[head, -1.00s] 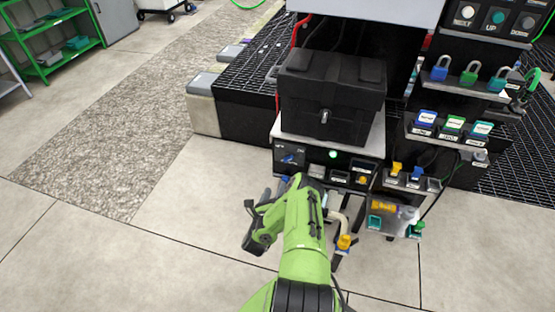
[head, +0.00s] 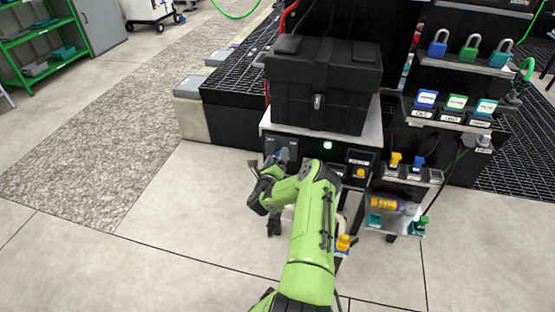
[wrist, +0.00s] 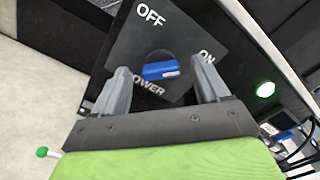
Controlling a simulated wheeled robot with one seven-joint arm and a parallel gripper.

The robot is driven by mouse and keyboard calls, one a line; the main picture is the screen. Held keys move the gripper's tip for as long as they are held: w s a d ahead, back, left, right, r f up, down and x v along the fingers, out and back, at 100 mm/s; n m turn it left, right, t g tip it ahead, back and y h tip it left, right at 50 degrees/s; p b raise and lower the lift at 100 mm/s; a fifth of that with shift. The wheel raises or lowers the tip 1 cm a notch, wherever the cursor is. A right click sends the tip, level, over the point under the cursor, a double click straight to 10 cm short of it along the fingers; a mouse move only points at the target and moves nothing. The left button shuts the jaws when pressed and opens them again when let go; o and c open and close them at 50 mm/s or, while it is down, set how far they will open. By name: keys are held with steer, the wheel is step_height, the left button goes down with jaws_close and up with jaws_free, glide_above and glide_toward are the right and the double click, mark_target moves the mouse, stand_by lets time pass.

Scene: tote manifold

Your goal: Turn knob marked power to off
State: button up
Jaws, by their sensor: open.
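The power knob (wrist: 161,71) is a blue bar on a dark plate (wrist: 178,30) marked OFF, ON and POWER in the wrist view. The bar lies nearly along the line toward ON, with a pale mark at its right end. My gripper (wrist: 162,82) is open, with one grey finger to the left of the knob and one to the right. Whether the fingers reach the depth of the knob, I cannot tell. In the head view my gripper (head: 268,168) is at the left end of the black panel (head: 310,150), and it largely hides the knob there.
A green lamp (wrist: 265,89) glows right of the plate; it also shows in the head view (head: 327,145). A black case (head: 322,85) sits above the panel. Padlocks and small trays (head: 405,175) stand to the right.

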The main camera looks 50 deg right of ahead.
steer(key=shift+x, duration=0.9)
steer(key=c, duration=1.1)
steer(key=shift+o, duration=0.2)
